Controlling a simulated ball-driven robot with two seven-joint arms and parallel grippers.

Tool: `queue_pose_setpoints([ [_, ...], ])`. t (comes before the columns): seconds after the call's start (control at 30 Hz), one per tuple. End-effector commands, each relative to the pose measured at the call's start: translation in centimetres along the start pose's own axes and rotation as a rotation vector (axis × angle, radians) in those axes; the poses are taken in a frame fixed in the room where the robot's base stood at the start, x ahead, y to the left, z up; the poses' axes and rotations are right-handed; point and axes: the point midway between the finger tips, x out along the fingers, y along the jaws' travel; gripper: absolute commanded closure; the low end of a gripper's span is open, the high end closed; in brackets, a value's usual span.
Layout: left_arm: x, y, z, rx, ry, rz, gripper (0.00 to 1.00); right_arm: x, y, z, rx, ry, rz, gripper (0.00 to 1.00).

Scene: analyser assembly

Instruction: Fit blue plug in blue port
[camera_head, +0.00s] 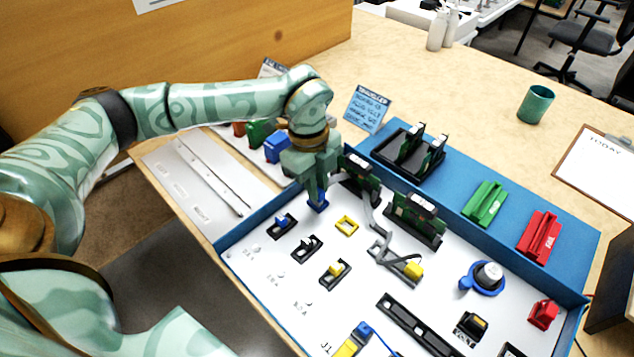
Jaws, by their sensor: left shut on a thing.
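My left gripper (318,196) comes down from the upper left to the white tray floor. It is shut on the blue plug, which is mostly hidden between the fingers. Blue (319,208) shows right at the fingertips. I cannot tell whether this is the plug, the blue port under it, or both, nor whether the plug is seated. A yellow square port (347,226) lies just right of the fingertips. A grey cable (369,217) runs close by on the right. My right gripper is not in view.
The blue-walled tray (590,297) holds black sockets (308,247), upright circuit boards (416,218), a yellow plug (413,270) and a blue ring with a round knob (487,276). Green (484,204) and red (539,236) holders stand behind. A cup (535,104) stands farther back.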

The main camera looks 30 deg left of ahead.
Motion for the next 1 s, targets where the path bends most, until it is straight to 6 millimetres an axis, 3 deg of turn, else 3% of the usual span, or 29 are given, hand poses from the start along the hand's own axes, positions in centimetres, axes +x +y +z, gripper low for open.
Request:
queue_pose_setpoints([
  [0.63, 0.76, 0.00, 0.11, 0.000, 0.000, 0.000, 1.00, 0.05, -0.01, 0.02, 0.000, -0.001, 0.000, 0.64],
  [0.67, 0.76, -0.01, 0.11, 0.000, 0.000, 0.000, 0.82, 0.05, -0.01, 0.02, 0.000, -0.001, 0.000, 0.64],
  [0.73, 0.75, -0.01, 0.11, 0.000, 0.000, 0.000, 0.63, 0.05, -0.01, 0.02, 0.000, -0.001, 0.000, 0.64],
  [0.93, 0.74, -0.01, 0.11, 0.000, 0.000, 0.000, 0.60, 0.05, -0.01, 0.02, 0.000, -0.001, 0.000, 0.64],
  [0.97, 0.74, -0.01, 0.11, 0.000, 0.000, 0.000, 0.57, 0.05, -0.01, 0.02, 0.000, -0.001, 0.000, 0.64],
  [1.0, 0.74, -0.01, 0.11, 0.000, 0.000, 0.000, 0.46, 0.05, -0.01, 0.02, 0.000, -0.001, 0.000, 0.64],
])
